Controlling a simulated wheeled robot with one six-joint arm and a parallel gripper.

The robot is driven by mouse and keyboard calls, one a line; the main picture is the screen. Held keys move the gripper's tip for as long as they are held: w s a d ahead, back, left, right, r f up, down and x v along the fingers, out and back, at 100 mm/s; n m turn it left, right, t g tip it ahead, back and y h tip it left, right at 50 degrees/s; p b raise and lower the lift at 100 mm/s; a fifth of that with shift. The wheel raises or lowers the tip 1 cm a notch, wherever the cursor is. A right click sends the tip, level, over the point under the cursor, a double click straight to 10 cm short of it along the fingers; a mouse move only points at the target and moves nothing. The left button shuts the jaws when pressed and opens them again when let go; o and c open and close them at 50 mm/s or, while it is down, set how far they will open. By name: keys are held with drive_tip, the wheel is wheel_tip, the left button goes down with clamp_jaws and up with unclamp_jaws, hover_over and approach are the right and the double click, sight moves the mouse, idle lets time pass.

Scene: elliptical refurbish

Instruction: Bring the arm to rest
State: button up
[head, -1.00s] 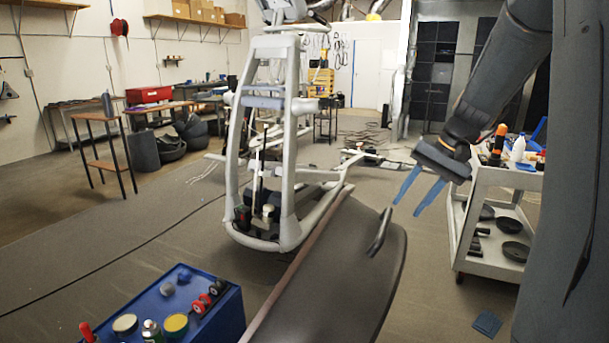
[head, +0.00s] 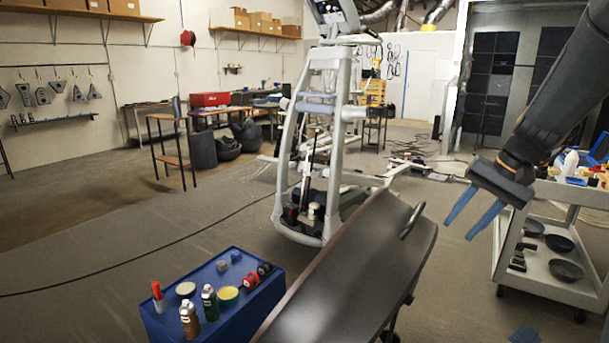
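My arm reaches down from the upper right of the head view. My gripper (head: 473,221) is at its end, with two blue fingers spread apart and nothing between them. It hangs in the air to the right of the dark panel on a stand (head: 350,285) and left of the white cart (head: 545,265).
A grey elliptical machine (head: 330,150) stands in the middle. A blue cart (head: 168,318) with spray cans and tins is at the lower left. The white cart beside my arm holds bottles and black bowls. Open floor lies at left.

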drive_tip(key=s+a+f+n+g+h, duration=0.1)
drive_tip(key=s+a+f+n+h, duration=0.1)
drive_tip(key=s+a+f, duration=0.4)
drive_tip(key=s+a+f+n+g+h, duration=0.1)
drive_tip(key=s+a+f+n, duration=0.3)
drive_tip(key=s+a, duration=0.7)
wheel_tip(320, 180, down, 2)
drive_tip(key=s, duration=0.2)
drive_tip(key=shift+s+a+n+h, duration=0.2)
drive_tip(key=shift+s+n+h, duration=0.1)
drive_tip(key=shift+s+h, duration=0.1)
drive_tip(key=shift+w+f, duration=0.1)
drive_tip(key=shift+c, duration=0.6)
idle(0.9)
